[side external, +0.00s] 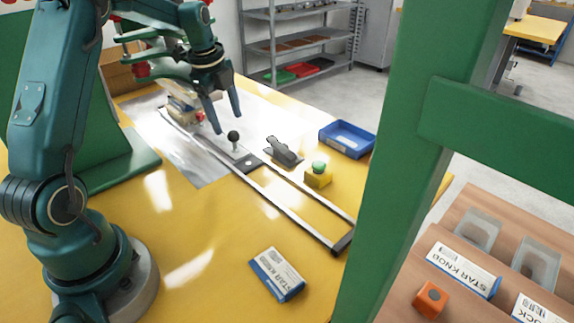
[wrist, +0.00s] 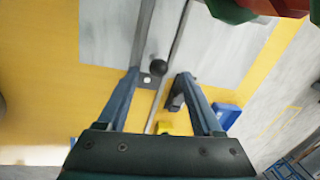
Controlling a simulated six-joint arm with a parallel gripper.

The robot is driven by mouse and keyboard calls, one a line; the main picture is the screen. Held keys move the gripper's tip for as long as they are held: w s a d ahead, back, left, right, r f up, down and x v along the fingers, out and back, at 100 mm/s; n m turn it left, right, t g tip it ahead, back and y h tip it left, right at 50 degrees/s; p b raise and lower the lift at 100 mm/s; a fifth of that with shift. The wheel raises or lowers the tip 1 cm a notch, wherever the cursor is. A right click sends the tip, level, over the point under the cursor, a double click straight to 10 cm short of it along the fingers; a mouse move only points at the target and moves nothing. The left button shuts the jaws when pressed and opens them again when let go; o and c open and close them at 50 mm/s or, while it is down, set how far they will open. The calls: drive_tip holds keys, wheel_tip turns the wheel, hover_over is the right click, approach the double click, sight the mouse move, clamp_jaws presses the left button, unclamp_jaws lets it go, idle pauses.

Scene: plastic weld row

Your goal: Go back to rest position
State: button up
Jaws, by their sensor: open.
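My gripper (side external: 222,108) is open and empty, its two fingers pointing down above the yellow table. In the wrist view my gripper (wrist: 158,82) also has its fingers apart with nothing between them that it touches. Below it, a black ball knob (side external: 234,136) stands on a light stem on a plate between two rails. The knob (wrist: 157,67) shows in the wrist view beyond the fingertips. It looks apart from the fingers.
A dark grey part (side external: 284,152), a yellow block with a green top (side external: 318,175) and a blue tray (side external: 347,139) lie right of the gripper. A Star Knob box (side external: 277,274) lies in front. A green post (side external: 412,160) stands at the right. Red and green machine parts (wrist: 255,8) are close by.

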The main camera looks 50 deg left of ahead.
drive_tip(key=shift+s+r, duration=0.1)
drive_tip(key=shift+r, duration=0.45)
drive_tip(key=shift+w+d+r+m+t, duration=0.15)
drive_tip(key=shift+w+d+r+t, duration=0.1)
drive_tip(key=shift+d+r, duration=0.3)
drive_tip(key=shift+w+d+r+m+t, duration=0.15)
drive_tip(key=shift+w+d+r, duration=0.15)
drive_tip(key=shift+r, duration=0.4)
drive_tip(key=s+d+r+n+t, duration=0.1)
drive_tip(key=s+d+r, duration=0.25)
drive_tip(key=d, duration=0.25)
drive_tip(key=s+d+r+t, duration=0.1)
drive_tip(key=s+d+r, duration=0.1)
drive_tip(key=d+r, duration=0.35)
drive_tip(key=s+d+f+n, duration=0.3)
drive_tip(key=s+n, duration=0.3)
drive_tip(key=n, duration=0.1)
drive_tip(key=s+d+f+n, duration=0.2)
drive_tip(key=s+d+n, duration=0.1)
drive_tip(key=s+n, duration=0.4)
drive_tip(key=shift+s+f+n+t, duration=0.3)
drive_tip(key=shift+f+n, duration=0.1)
drive_tip(key=shift+n, duration=0.3)
